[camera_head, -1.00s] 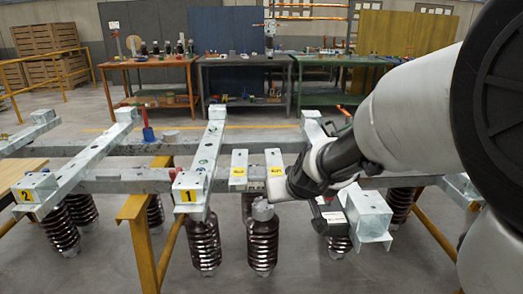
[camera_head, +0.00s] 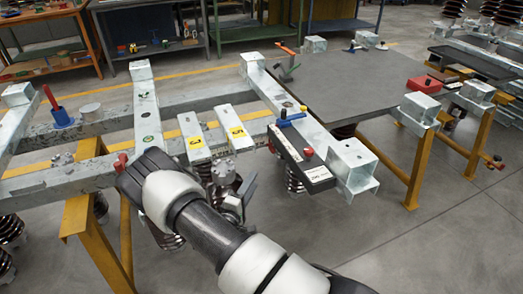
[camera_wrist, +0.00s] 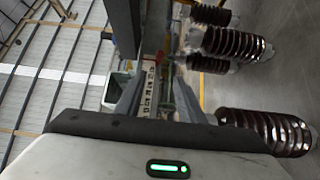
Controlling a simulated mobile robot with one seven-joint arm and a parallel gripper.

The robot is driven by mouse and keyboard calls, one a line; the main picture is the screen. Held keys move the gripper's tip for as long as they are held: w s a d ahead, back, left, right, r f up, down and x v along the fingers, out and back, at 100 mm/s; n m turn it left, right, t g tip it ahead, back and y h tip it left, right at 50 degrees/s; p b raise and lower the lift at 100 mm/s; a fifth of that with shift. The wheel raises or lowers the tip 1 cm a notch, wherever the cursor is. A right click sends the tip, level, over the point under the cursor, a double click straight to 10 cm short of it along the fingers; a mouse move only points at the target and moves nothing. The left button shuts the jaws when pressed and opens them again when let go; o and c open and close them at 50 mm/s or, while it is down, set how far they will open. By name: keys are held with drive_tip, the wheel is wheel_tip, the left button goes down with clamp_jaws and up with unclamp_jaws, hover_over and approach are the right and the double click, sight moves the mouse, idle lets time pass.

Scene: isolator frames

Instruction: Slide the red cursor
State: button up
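A small red knob (camera_head: 308,153), the likeliest red cursor, stands on a long black box (camera_head: 300,166) with a white label. The box lies along the side of the right-hand galvanised beam (camera_head: 300,125). My arm reaches in from the bottom of the head view, left of the box and apart from it. My gripper's pale body (camera_wrist: 165,152), with a green light, fills the bottom of the wrist view.
Brown ribbed insulators (camera_wrist: 265,130) hang below the beams, close to my gripper. A dark table (camera_head: 350,85) and yellow trestle legs (camera_head: 421,168) lie right. Floor at lower right is clear.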

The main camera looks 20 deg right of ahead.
sight(271, 148)
drive_tip(key=b+x, duration=0.3)
drive_tip(key=x, duration=1.4)
drive_tip(key=shift+d, duration=0.25)
clamp_jaws()
